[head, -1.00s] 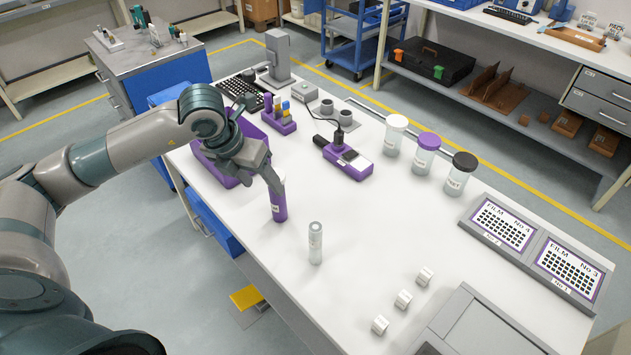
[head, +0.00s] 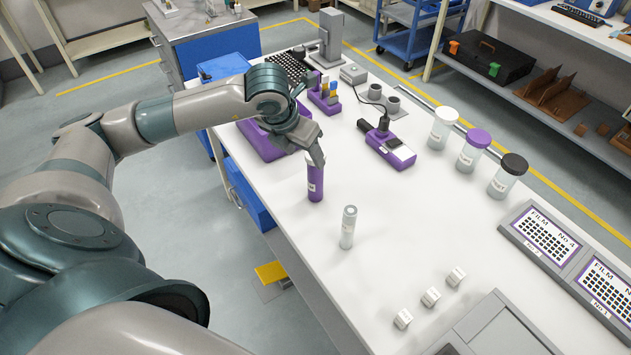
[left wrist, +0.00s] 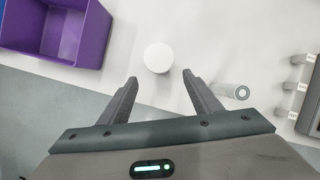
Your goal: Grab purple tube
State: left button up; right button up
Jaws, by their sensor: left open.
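The purple tube (head: 316,181) stands upright on the white table in the head view, with a pale label on its side. In the left wrist view its round white top (left wrist: 157,58) lies just ahead of the fingertips, roughly centred between them. My left gripper (head: 316,160) is open above and beside the tube's upper end, and its two fingers also show in the left wrist view (left wrist: 159,77). It has not closed on the tube. The tube's top is partly hidden by the gripper in the head view. My right gripper is not in view.
A clear tube (head: 348,228) stands close by, nearer the front. A purple bin (head: 262,143) is behind my gripper. A purple handheld device (head: 392,152), lidded jars (head: 470,150) and small white blocks (head: 430,297) are farther right. The table between them is bare.

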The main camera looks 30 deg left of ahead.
aim_at(308, 163)
pick_arm(q)
jog(key=b+x, duration=0.1)
jog(key=x, duration=0.5)
jog(key=shift+w+f+b, duration=0.1)
jog(key=shift+f+b, duration=0.2)
jog(key=shift+b, duration=0.1)
jog(key=shift+w+f, duration=0.1)
jog(key=shift+w+d+f, duration=0.1)
jog(key=shift+w+f, duration=0.1)
jog(key=shift+f, duration=0.3)
jog(key=b+x, duration=0.1)
jog(key=x, duration=0.3)
jog(key=c, duration=1.1)
